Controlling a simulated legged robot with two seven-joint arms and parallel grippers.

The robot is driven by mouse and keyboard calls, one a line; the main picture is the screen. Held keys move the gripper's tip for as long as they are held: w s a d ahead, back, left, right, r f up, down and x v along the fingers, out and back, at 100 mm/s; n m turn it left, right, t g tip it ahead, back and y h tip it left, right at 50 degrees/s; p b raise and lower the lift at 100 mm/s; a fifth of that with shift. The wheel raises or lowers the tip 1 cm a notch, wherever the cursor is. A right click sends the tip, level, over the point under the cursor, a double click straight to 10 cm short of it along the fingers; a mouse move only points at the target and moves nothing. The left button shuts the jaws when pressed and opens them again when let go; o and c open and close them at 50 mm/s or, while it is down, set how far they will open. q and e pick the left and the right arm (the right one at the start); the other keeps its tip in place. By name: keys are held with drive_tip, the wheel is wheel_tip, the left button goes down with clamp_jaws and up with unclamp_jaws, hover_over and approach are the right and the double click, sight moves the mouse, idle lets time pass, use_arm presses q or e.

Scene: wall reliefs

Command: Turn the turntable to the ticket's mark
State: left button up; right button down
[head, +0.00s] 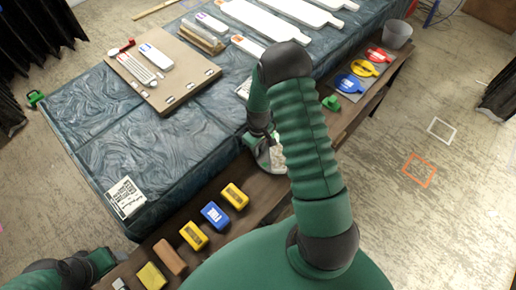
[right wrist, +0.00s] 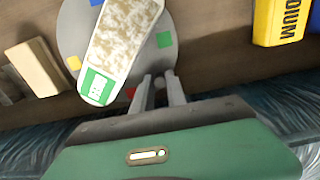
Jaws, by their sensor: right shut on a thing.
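The turntable is a grey disc (right wrist: 72,32) with blue, yellow, green and red squares near its rim, in the right wrist view. A pale speckled slab (right wrist: 125,35) with a green printed end lies on it. In the head view the turntable sits mostly behind my right arm. My right gripper (right wrist: 160,84) is at the disc's rim beside the red square, its fingers closed around a small peg-like part. It also shows in the head view (head: 268,143). A printed white sheet (head: 126,197), too small to read, lies on the blue-covered table. My left arm shows at lower left; its fingertips are unclear.
Yellow and blue blocks (head: 215,215) and a brown block (head: 170,257) line the wooden shelf. A tan board (head: 165,75) with tools lies on the blue-covered table (head: 90,115). Coloured discs (head: 364,68) and a grey bin (head: 397,33) stand at the right end.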

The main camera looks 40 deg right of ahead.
sight(275, 133)
drive_tip(key=shift+w+d+m, duration=0.15)
drive_tip(key=shift+m, duration=0.15)
drive_tip(key=shift+w+d+m, duration=0.25)
drive_tip(key=shift+d+m, duration=0.05)
drive_tip(key=shift+m, duration=0.3)
drive_tip(key=shift+w+d+m, duration=0.3)
drive_tip(key=shift+d+m, duration=0.15)
drive_tip(key=shift+m, duration=0.4)
drive_tip(key=shift+w+d+m, duration=0.3)
drive_tip(key=shift+d+m, duration=0.15)
drive_tip(key=shift+m, duration=0.4)
drive_tip(key=shift+w+d+m+p, duration=0.2)
drive_tip(key=shift+d+m, duration=0.55)
drive_tip(key=shift+m, duration=0.45)
drive_tip(key=shift+w+d+m+p, duration=0.1)
drive_tip(key=shift+d+m+p, duration=0.1)
drive_tip(key=shift+d+m, duration=0.75)
drive_tip(key=shift+s+d+m, duration=0.1)
drive_tip(key=shift+d+m, duration=0.4)
drive_tip(key=shift+m, duration=0.6)
drive_tip(key=shift+s+d+m, duration=0.1)
drive_tip(key=shift+d+m, duration=0.35)
drive_tip(key=shift+m, duration=0.6)
drive_tip(key=shift+s+d+m, duration=0.3)
drive_tip(key=shift+d+m, duration=0.25)
drive_tip(key=shift+m, duration=0.4)
drive_tip(key=shift+s+d+m, duration=0.25)
drive_tip(key=shift+d+m, duration=0.3)
drive_tip(key=shift+m, duration=0.4)
drive_tip(key=shift+d, duration=0.1)
